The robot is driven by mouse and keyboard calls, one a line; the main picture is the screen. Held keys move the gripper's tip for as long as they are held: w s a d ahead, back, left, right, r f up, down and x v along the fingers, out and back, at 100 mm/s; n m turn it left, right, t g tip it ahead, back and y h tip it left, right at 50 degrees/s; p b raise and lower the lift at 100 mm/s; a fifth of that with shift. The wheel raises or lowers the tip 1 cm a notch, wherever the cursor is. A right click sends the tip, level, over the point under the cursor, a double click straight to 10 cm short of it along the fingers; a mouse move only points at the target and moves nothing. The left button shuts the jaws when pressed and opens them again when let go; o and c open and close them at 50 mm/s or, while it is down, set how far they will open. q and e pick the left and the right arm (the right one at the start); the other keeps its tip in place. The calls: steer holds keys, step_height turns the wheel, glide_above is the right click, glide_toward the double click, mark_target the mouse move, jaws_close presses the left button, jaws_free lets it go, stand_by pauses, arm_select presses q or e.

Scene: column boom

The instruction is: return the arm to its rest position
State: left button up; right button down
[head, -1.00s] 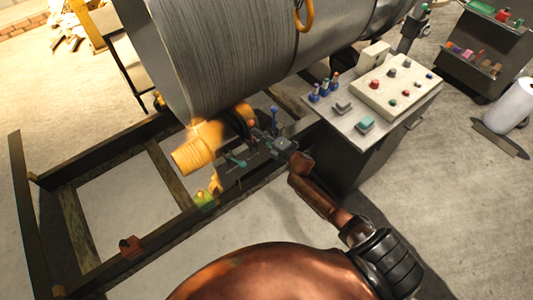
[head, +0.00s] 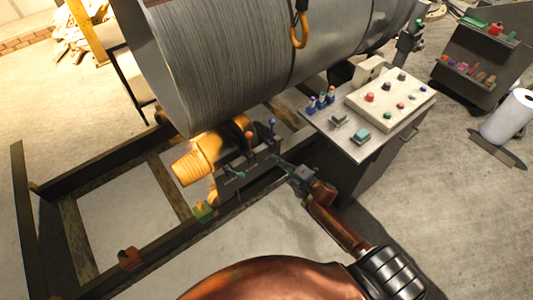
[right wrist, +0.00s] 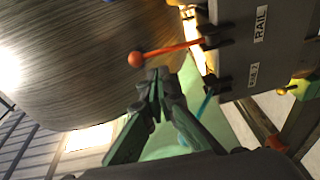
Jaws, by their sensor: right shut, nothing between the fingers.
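My right arm reaches in from the bottom right of the head view. Its gripper (head: 284,166) is shut and empty, just to the right of a dark lever block (head: 248,176). The block carries a red-knobbed lever (head: 249,141), a blue-knobbed lever (head: 274,131) and a teal lever (head: 235,174). In the right wrist view the closed fingertips (right wrist: 157,76) point toward the red lever (right wrist: 165,52), with a gap that is hard to judge. My left gripper is not in view.
A large grey cylinder (head: 215,65) lies above the lever block. A control desk (head: 345,135) with buttons stands close to the right of my gripper. A dark frame (head: 95,180) spans the left floor. Open floor (head: 440,215) lies at the right.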

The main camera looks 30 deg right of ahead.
steer(key=shift+v, duration=0.8)
steer(key=s+d+f+m+g+h, duration=0.2)
steer(key=s+f+m, duration=0.1)
steer(key=f, duration=0.6)
steer(key=s+d+f+m+g+h, duration=0.1)
steer(key=s+d+f+m+h, duration=0.2)
steer(key=f, duration=0.6)
steer(key=s+a+f+m+g, duration=0.1)
steer(key=s+f+m+g, duration=0.5)
steer(key=s+f, duration=1.2)
steer(key=s+a+f+m+g, duration=0.2)
steer(key=s+f, duration=0.3)
steer(key=s, duration=0.6)
steer(key=s+a+f+m+g, duration=0.2)
steer(key=s+a+f+m, duration=0.1)
steer(key=s, duration=0.8)
steer(key=s+a+f+m+g, duration=0.3)
steer(key=s+f, duration=0.4)
steer(key=s, duration=0.5)
steer(key=shift+a+f+h, duration=0.3)
steer(key=shift+a+f, duration=0.1)
steer(key=shift+a, duration=0.45)
